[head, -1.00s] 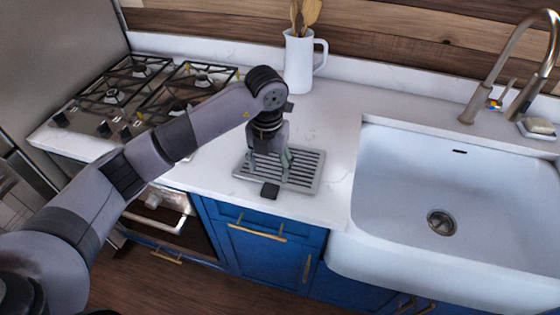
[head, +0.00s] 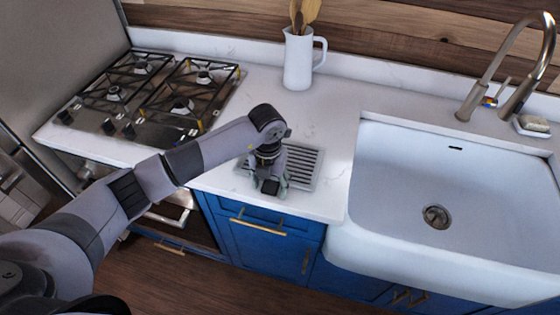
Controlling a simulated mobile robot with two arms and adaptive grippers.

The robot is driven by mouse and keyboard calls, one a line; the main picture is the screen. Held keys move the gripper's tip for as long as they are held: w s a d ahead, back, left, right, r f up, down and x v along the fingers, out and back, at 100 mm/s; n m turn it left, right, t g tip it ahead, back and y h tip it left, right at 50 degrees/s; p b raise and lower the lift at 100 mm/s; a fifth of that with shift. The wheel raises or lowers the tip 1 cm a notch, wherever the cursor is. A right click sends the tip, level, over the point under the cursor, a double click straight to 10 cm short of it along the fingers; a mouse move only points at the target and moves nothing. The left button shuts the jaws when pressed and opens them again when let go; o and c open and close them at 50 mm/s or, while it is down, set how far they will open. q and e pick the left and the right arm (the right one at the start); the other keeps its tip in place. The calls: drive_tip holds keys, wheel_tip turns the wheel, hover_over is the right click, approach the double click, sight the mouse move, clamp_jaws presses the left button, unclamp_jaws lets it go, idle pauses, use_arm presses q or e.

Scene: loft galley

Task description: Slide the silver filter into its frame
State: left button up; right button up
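The silver filter (head: 304,168), a flat slatted metal panel, lies on the white counter between the stove and the sink. A small black block (head: 270,187) sits at its front edge; I cannot tell if it is fixed to the filter. My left gripper (head: 269,190) points down over the filter's front left part, its fingers spread on either side of the black block. Whether they touch it is unclear. The gripper and wrist hide the filter's left part. The frame for the filter is not in view. My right gripper is not in view.
A gas stove (head: 150,95) stands to the left and a deep white sink (head: 450,190) to the right. A white pitcher (head: 298,62) with wooden utensils stands behind the filter. A faucet (head: 500,75) rises behind the sink. The counter (head: 325,110) behind the filter is clear.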

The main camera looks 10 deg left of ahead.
use_arm(q)
drive_tip(key=c, duration=1.2)
drive_tip(key=shift+r, duration=0.2)
